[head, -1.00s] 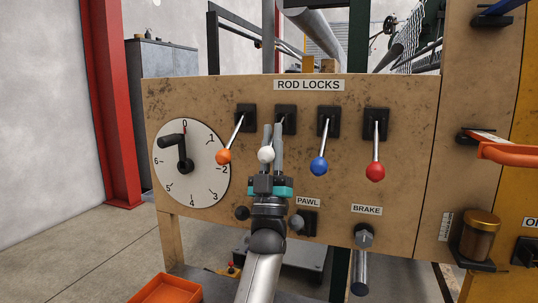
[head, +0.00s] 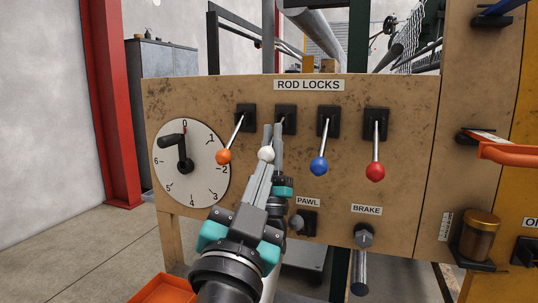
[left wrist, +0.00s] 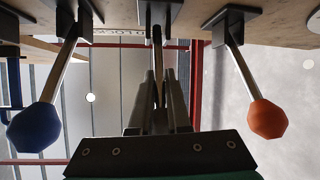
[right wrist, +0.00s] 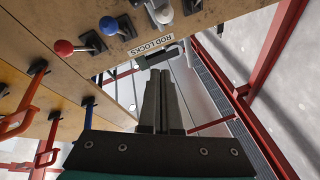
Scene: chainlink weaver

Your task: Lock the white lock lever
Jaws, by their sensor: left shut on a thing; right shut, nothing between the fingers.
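The white lock lever has a white ball knob (head: 266,154) and hangs down from its black mount (head: 285,112), second from the left under the ROD LOCKS label. My left gripper (head: 273,131) is shut on the lever's rod, with its fingers pointing up past the knob. The left wrist view shows the rod (left wrist: 157,50) between the fingers. My right gripper (head: 265,168) is shut and empty, with its tips just below the white knob. The knob shows beyond these fingers in the right wrist view (right wrist: 162,12).
The orange lever (head: 224,157) hangs to the left; the blue (head: 319,166) and red (head: 375,171) levers hang to the right. A numbered dial (head: 192,163) sits at the left of the panel. The pawl knob (head: 297,222) and brake handle (head: 361,270) are below.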

